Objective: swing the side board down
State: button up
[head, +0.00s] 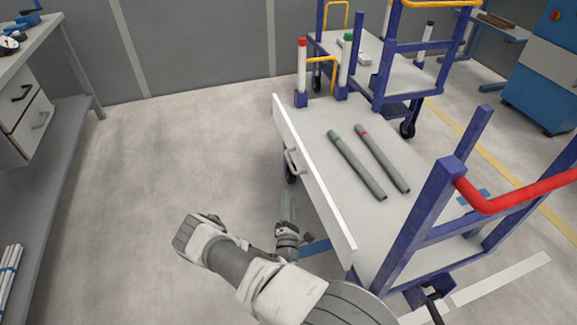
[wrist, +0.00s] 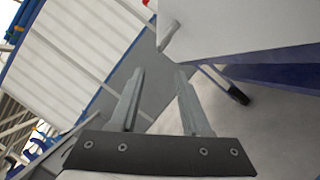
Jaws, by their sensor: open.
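The white side board (head: 312,178) stands upright along the left edge of the near cart, its top edge above the deck. A pale handle (head: 293,160) sits on its outer face, toward the far end. My gripper (head: 287,200) is low beside the board's outer face, below the handle and apart from it. In the wrist view my gripper (wrist: 158,75) has its fingers spread with nothing between them. The board (wrist: 235,28) fills the upper right there, and the handle (wrist: 169,36) shows beyond the fingertips.
Two grey pipes, one green-banded (head: 357,165) and one red-banded (head: 383,158), lie on the cart deck (head: 310,125). Blue posts and a red rail (head: 515,198) stand at the near end. Another cart (head: 375,50) is behind. The floor left of the board is clear.

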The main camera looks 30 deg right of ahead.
aim_at(290, 162)
jog(key=b+x, duration=0.4)
jog(key=x, duration=1.1)
grip_shut()
jog(key=shift+s, duration=0.1)
dwell(0.8)
